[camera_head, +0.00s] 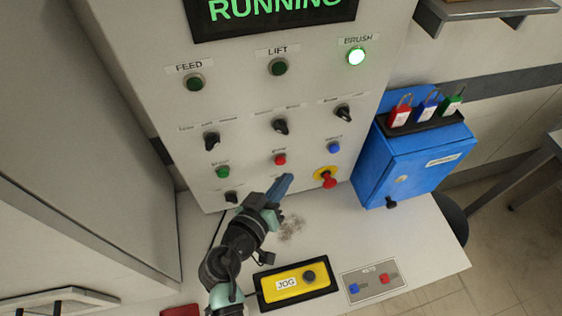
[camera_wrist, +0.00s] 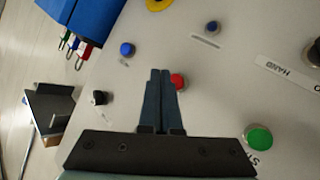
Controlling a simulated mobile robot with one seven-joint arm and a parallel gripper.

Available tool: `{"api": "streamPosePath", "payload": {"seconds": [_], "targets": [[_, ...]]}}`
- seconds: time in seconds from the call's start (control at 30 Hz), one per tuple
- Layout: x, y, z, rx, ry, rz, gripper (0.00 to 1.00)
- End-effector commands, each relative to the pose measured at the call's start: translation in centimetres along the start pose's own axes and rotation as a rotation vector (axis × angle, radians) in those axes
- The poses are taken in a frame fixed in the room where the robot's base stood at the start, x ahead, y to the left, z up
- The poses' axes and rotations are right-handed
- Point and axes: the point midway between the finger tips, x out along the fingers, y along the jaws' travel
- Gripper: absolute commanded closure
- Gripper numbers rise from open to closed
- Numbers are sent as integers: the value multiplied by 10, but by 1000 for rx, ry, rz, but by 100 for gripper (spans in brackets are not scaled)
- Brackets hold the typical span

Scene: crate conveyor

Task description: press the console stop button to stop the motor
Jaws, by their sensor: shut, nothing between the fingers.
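The control console (camera_head: 240,110) stands upright, its display (camera_head: 275,10) reading RUNNING in green. A small red button (camera_head: 280,159) sits in the lower row between a green button (camera_head: 222,172) and a blue button (camera_head: 334,148); its label is too small to read surely. My gripper (camera_head: 287,178) is shut and empty, its tips just below the red button in the head view. In the wrist view the shut fingers (camera_wrist: 161,73) lie beside the red button (camera_wrist: 178,82) and partly cover it. I cannot tell whether they touch it.
A red mushroom button on a yellow ring (camera_head: 326,177) sits right of the fingers. Black selector knobs (camera_head: 280,126) are above. A blue box (camera_head: 415,155) with padlocks is at right. A yellow JOG box (camera_head: 295,284) and a key plate (camera_head: 373,282) lie on the shelf.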

Motion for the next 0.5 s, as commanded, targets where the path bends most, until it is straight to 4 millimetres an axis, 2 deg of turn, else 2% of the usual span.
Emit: {"api": "streamPosePath", "payload": {"seconds": [0.2,0.5], "targets": [[9,-6,-6,-1,0,0,100],[10,-7,-7,-1,0,0,100]]}}
